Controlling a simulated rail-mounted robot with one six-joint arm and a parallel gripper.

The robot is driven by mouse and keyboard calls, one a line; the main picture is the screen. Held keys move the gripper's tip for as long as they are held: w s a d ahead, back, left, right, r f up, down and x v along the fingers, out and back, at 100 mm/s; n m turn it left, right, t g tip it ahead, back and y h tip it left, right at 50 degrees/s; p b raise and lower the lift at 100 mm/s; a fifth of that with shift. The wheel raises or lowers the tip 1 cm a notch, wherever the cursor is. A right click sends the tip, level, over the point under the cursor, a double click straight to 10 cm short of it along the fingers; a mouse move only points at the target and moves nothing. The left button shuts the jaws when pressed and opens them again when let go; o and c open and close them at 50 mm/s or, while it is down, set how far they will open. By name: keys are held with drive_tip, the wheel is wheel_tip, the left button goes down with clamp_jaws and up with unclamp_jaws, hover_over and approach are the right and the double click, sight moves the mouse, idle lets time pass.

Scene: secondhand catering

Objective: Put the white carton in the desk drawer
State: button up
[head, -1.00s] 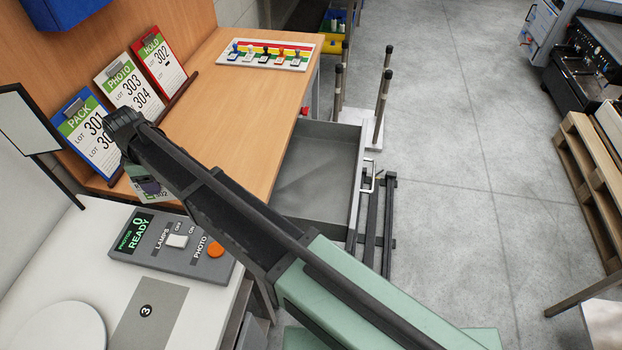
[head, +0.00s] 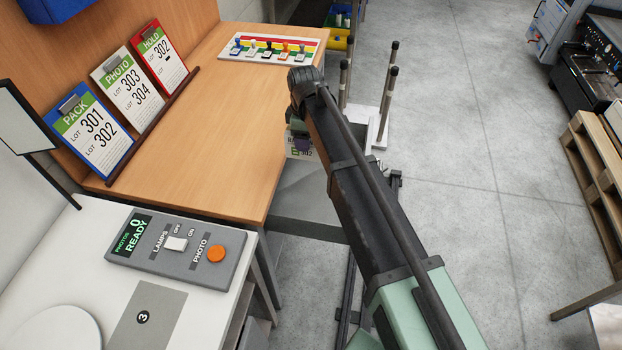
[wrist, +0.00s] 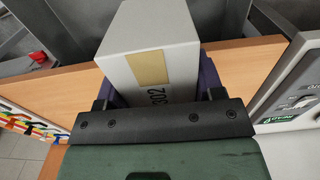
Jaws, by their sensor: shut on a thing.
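The white carton (wrist: 170,25) has tan tape and a label reading 302. My gripper (wrist: 160,88) is shut on it, with purple pads on both sides in the wrist view. In the head view the carton (head: 299,152) hangs below my gripper (head: 301,130), past the right edge of the wooden desk and over the grey desk drawer (head: 300,200). The drawer stands open; my arm hides its right part and handle. I cannot tell how high the carton is above the drawer floor.
Lot boards (head: 92,130) lean at the desk's back left. A rack of stamps (head: 265,47) stands at its far end. A control box (head: 178,250) sits on the white table in front. Upright posts (head: 387,95) rise beyond the drawer. The desk middle is clear.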

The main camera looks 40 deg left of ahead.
sight(306, 155)
wheel_tip(306, 155, down, 20)
drive_tip(key=b, duration=1.9)
drive_tip(key=shift+r, duration=0.2)
drive_tip(key=shift+f, duration=0.2)
drive_tip(key=o, duration=1.1)
wheel_tip(306, 155, up, 13)
drive_tip(key=p, duration=1.2)
drive_tip(key=shift+f, duration=0.25)
